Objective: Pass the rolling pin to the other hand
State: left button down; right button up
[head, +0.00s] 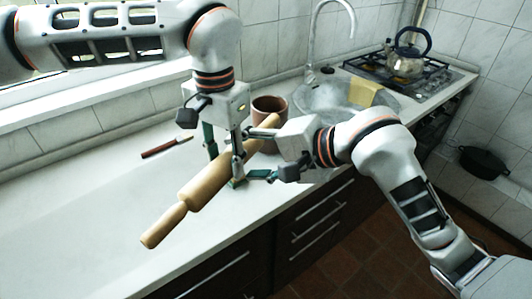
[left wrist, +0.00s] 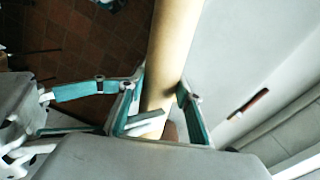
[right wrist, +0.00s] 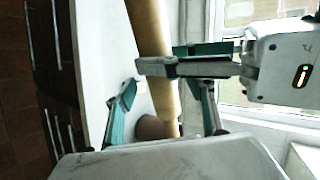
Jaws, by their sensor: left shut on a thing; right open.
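The wooden rolling pin (head: 207,186) is held tilted above the counter, its near handle toward the lower left in the head view. My left gripper (head: 224,164) comes down from above and is shut on the pin's body; the left wrist view shows the pin (left wrist: 172,45) between its fingers (left wrist: 157,108). My right gripper (head: 256,162) comes in from the right, close beside the left one. In the right wrist view its open fingers (right wrist: 165,108) lie on either side of the pin (right wrist: 150,35). I cannot tell whether they touch it. The pin's far end is partly hidden.
A brown pot (head: 268,104) stands on the counter just behind the grippers. A dark-red-handled utensil (head: 166,147) lies to the left. The sink (head: 335,98) with a yellow cloth (head: 366,91) and a stove with a kettle (head: 407,62) are farther right.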

jog(key=shift+x, duration=1.9)
grip_shut()
pick_arm(q)
jog(key=c, duration=1.3)
grip_release()
pick_arm(e)
jog(key=shift+r, duration=0.1)
